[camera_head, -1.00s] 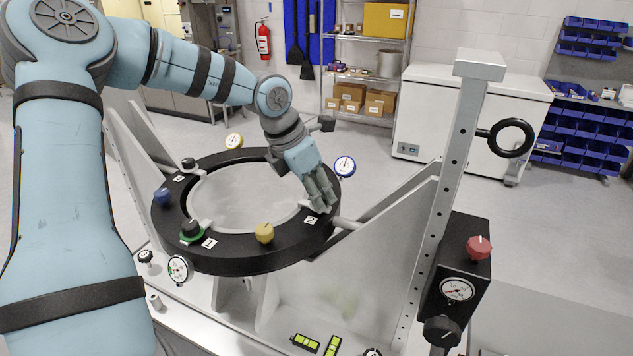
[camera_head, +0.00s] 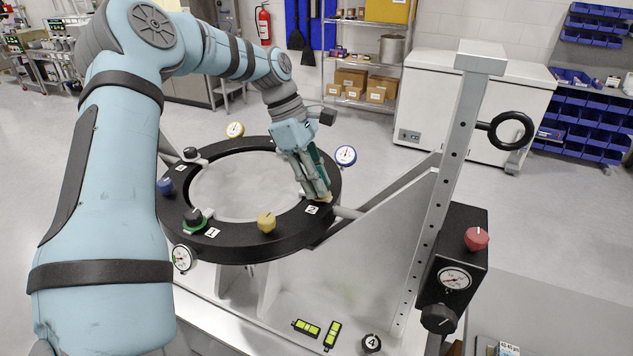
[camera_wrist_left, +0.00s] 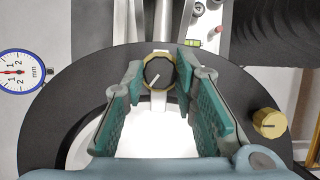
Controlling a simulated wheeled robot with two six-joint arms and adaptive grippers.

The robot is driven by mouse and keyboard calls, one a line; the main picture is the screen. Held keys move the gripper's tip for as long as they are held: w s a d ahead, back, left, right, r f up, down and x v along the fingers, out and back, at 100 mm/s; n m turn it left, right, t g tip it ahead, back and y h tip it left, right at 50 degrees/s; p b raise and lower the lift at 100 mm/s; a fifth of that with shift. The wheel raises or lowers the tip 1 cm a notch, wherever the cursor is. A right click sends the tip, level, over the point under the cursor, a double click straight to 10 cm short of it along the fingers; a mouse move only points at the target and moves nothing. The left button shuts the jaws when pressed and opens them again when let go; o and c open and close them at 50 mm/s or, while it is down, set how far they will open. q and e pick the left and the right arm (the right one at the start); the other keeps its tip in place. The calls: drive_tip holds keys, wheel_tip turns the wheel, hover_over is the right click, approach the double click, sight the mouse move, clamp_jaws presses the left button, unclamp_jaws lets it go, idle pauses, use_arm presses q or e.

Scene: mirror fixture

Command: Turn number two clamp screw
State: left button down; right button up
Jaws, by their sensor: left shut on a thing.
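The number two clamp screw (camera_wrist_left: 158,72) has a black knob with a white pointer line and a yellowish base. It sits on the black ring (camera_head: 235,249) beside the "2" label (camera_head: 311,209). My left gripper (camera_head: 318,194) reaches down onto it from above, and its fingers mostly hide the knob in the head view. In the left wrist view, the green-padded fingers of my left gripper (camera_wrist_left: 160,74) stand on both sides of the knob and are shut on it. The pointer line slants to the lower left there. My right gripper is not in view.
A yellow knob (camera_head: 266,221) and the number one clamp screw (camera_head: 194,217) stand on the ring nearby. A blue-rimmed dial gauge (camera_head: 346,155) is just right of the gripper. A metal upright (camera_head: 450,170) with a black ring handle (camera_head: 511,131) rises farther right.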

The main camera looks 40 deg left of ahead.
use_arm(q)
drive_tip(key=shift+w+m+g, duration=0.1)
drive_tip(key=shift+m+g, duration=0.4)
drive_tip(key=shift+m, duration=0.8)
drive_tip(key=c, duration=1.3)
unclamp_jaws()
drive_tip(key=v, duration=1.2)
drive_tip(key=shift+w, duration=0.2)
